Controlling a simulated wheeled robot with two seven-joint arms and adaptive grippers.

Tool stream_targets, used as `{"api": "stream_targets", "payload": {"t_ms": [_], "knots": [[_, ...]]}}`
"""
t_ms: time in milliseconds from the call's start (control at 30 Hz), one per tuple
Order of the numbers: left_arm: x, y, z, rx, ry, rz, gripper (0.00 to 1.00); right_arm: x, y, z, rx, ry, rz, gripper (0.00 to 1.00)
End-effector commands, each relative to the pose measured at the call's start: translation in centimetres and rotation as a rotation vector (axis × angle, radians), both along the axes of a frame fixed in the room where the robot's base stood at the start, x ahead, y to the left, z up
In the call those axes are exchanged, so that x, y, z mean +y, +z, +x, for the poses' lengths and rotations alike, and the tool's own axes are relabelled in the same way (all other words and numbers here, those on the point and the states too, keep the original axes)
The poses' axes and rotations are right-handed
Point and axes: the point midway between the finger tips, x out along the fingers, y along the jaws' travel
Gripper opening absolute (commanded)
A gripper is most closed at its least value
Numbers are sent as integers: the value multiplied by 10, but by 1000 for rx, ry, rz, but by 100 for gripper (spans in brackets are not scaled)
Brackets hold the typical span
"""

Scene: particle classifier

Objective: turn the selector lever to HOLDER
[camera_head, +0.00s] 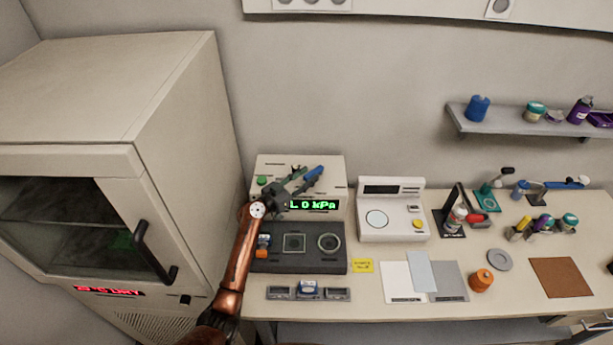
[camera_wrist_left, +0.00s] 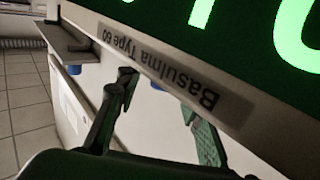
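The pale instrument (camera_head: 332,180) stands against the back wall, with a green display (camera_head: 313,204) reading "L 0 kPa". A blue handle-like part (camera_head: 314,172) shows on its upper front, beside my gripper; I cannot tell for sure that it is the selector lever, and no HOLDER marking is readable. My left gripper (camera_head: 292,184) is in front of this instrument, at the display's upper left. In the left wrist view its two fingers (camera_wrist_left: 158,118) are apart, with nothing clearly held between them. The display and a "Basulma Type 60" label (camera_wrist_left: 170,62) fill that view's upper right. My right gripper is out of view.
A dark panel (camera_head: 297,264) lies in front of the instrument, partly behind my arm. A white device (camera_head: 392,225) stands to its right. A tall cabinet (camera_head: 100,200) is close on the left. Bottles and small items crowd the bench's right side.

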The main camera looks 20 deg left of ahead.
Motion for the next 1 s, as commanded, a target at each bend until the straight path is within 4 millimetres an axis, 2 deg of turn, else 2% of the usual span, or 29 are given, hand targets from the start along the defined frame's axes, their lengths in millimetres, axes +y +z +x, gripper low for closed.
{"api": "stream_targets", "payload": {"t_ms": [267,800,1000], "knots": [[-1,0,2,0,1,0,35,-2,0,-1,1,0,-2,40],[0,0,2,0,1,0,0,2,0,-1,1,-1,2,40],[0,0,2,0,1,0,0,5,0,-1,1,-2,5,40]]}}
